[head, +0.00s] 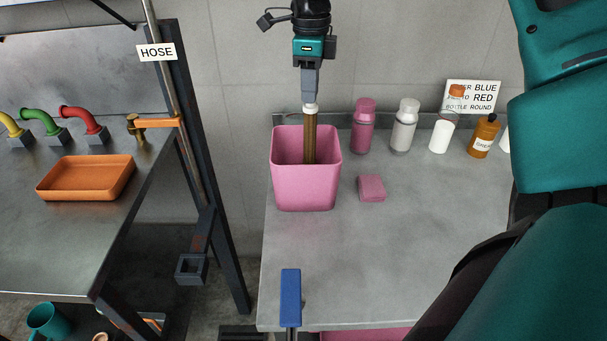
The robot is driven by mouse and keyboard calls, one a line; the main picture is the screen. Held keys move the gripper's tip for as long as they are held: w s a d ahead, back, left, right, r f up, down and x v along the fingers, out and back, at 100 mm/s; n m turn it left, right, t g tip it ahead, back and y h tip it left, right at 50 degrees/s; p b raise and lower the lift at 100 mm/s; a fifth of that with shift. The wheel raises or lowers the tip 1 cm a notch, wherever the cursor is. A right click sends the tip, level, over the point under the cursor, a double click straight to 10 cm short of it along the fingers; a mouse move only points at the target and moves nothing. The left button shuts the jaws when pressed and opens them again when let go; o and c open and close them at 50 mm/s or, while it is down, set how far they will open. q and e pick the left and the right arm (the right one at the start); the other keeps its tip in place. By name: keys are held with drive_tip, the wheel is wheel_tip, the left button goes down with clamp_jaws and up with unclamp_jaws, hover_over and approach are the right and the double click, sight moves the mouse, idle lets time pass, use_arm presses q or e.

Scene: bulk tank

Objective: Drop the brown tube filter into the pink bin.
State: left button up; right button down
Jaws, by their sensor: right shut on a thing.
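The brown tube filter (310,140) hangs upright with a white cap at its top. My right gripper (311,101) is shut on it at the capped end. The pink bin (305,188) stands at the left end of the grey counter. In this view the tube's lower part lies within the bin's opening, and its bottom end meets the line of the front rim. I cannot tell how deep the tube reaches or whether it touches the bin. My left gripper is not in view.
A pink sponge-like block (371,188) lies right of the bin. A pink bottle (364,127), a grey-white bottle (404,127) and other bottles stand along the counter's back. A blue handle (290,297) is at the front edge. The counter's middle is clear.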

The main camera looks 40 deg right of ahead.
drive_tip(key=shift+f, duration=0.25)
drive_tip(key=c, duration=0.9)
unclamp_jaws()
drive_tip(key=shift+c, duration=0.2)
drive_tip(key=shift+r, duration=0.15)
wheel_tip(320, 180, up, 13)
drive_tip(key=shift+f, duration=0.2)
